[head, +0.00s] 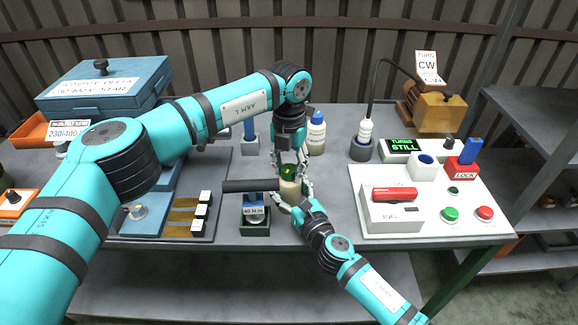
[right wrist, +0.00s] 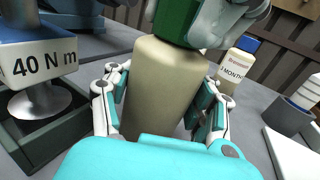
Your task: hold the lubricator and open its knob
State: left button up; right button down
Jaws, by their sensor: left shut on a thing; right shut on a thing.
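The lubricator (head: 290,189) is a beige cylinder with a green knob (head: 288,170) on top, near the front middle of the bench. It fills the middle of the right wrist view (right wrist: 160,85), where its green top (right wrist: 178,18) also shows. My right gripper (head: 291,199) is shut around the beige body from the front, one finger on each side. My left gripper (head: 289,168) comes down from above and is shut on the green knob, partly hiding it. The lubricator looks upright in the head view.
A 40 N m torque tool (head: 255,213) with a long black handle (head: 250,185) stands just left. A blue-capped bottle (head: 317,134) is behind. A white panel with buttons (head: 480,190) is right, three white-topped blocks (head: 202,212) left. The back middle bench is partly clear.

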aim_at(288, 168)
pick_arm(q)
jog(key=n, duration=0.6)
jog(key=shift+w+a+n, duration=0.1)
jog(key=shift+w+n, duration=0.05)
jog(key=shift+n, duration=0.15)
jog(key=n, duration=0.6)
dwell(0.4)
jog(key=o, duration=1.2)
jog(key=shift+c, duration=0.2)
jog(key=shift+r, duration=0.1)
notch_tip(288, 168, up, 12)
